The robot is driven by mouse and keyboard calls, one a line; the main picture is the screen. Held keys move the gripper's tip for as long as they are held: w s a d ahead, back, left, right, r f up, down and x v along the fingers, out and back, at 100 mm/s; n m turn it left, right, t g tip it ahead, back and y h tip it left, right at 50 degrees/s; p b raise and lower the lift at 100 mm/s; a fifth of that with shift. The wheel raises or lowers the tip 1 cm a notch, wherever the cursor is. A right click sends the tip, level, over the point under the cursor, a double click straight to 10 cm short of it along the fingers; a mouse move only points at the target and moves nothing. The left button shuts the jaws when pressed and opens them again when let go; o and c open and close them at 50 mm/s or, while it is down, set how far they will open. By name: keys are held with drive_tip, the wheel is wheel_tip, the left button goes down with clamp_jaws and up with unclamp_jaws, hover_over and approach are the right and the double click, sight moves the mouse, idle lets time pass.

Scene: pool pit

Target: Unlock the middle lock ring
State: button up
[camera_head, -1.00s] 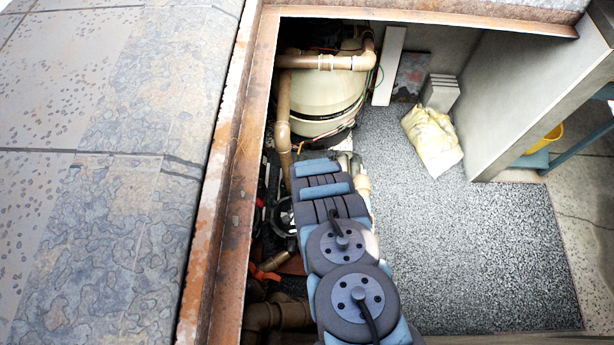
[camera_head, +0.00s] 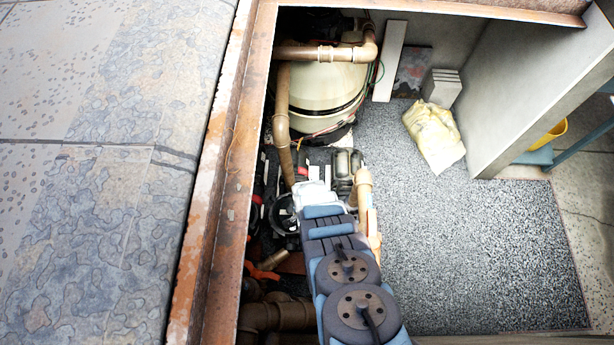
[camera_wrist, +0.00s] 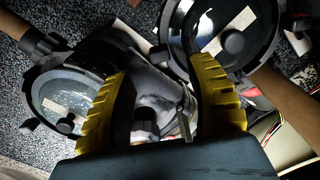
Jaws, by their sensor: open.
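In the wrist view, two round clear pump lids with dark lock rings show: one at the left (camera_wrist: 72,102) and a nearer-looking one at the top right (camera_wrist: 226,34). Each ring has dark knobs on its edge. My gripper (camera_wrist: 160,90) has its yellow ridged fingers spread apart with nothing between them. The left finger overlaps the edge of the left ring and the right finger overlaps the right ring; contact cannot be told. In the head view one dark ring (camera_head: 285,213) shows left of my arm, which hides my fingers. I cannot tell which ring is the middle one.
A cream tank (camera_head: 320,88) with brown pipes (camera_head: 282,110) stands at the back of the pit. An orange handle (camera_head: 262,272) lies lower left. A rusty frame (camera_head: 222,170) edges the pit. Gravel floor (camera_head: 480,240) lies open at the right, with a yellowish bag (camera_head: 434,136).

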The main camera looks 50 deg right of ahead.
drive_tip(key=shift+s+f+b, duration=0.1)
drive_tip(key=shift+f+b, duration=3)
drive_tip(key=shift+f, duration=0.6)
clamp_jaws()
